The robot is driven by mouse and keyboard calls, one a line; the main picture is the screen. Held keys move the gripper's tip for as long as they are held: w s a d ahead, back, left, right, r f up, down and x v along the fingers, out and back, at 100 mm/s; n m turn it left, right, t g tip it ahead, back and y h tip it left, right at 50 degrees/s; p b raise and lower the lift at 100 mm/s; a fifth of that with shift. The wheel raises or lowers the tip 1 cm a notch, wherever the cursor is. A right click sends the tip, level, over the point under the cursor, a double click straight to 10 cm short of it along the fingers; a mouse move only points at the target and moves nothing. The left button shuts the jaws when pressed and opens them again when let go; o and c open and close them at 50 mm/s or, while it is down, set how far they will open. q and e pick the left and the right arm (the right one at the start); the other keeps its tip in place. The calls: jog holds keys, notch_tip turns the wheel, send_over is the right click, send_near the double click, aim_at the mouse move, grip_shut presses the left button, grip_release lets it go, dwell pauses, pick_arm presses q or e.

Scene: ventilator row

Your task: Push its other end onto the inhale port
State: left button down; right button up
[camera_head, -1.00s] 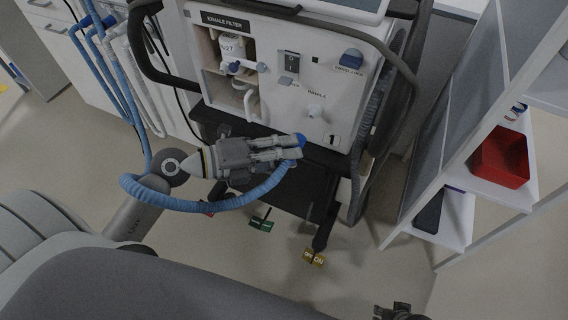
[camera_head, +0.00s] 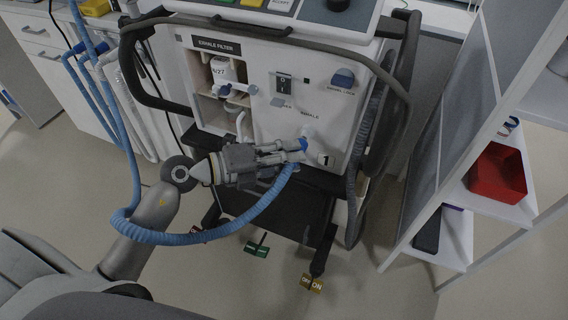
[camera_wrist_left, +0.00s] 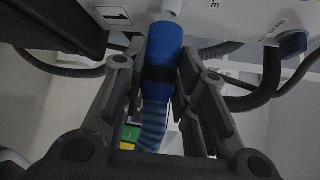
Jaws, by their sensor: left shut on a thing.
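My left gripper (camera_head: 300,148) is shut on the blue cuff (camera_head: 303,144) at the end of the blue corrugated hose (camera_head: 215,235). The wrist view shows the cuff (camera_wrist_left: 163,65) between the fingers (camera_wrist_left: 158,82), its open end pointing away from me. The pale inhale port (camera_head: 307,131) stands on the ventilator's front panel, just above the cuff in the head view. In the wrist view a pale stub (camera_wrist_left: 172,8) shows right beyond the cuff's end. I cannot tell whether cuff and port touch. The hose loops down, left and up. My right gripper is out of view.
The ventilator (camera_head: 345,110) has a filter bay (camera_head: 222,85), a switch (camera_head: 284,84) and a blue knob (camera_head: 343,78). Coloured pedals (camera_head: 256,249) lie below. A shelf with a red bin (camera_head: 497,172) stands right; more hoses hang at left.

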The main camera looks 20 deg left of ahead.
pick_arm(q)
jog(key=shift+w, duration=0.35)
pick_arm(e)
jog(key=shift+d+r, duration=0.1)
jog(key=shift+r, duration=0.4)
pick_arm(q)
jog(key=shift+w+p, duration=0.1)
jog(key=shift+p, duration=0.2)
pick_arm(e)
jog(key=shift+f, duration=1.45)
pick_arm(q)
jog(key=shift+w, duration=0.1)
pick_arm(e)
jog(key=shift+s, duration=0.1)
pick_arm(q)
jog(key=shift+w, duration=0.2)
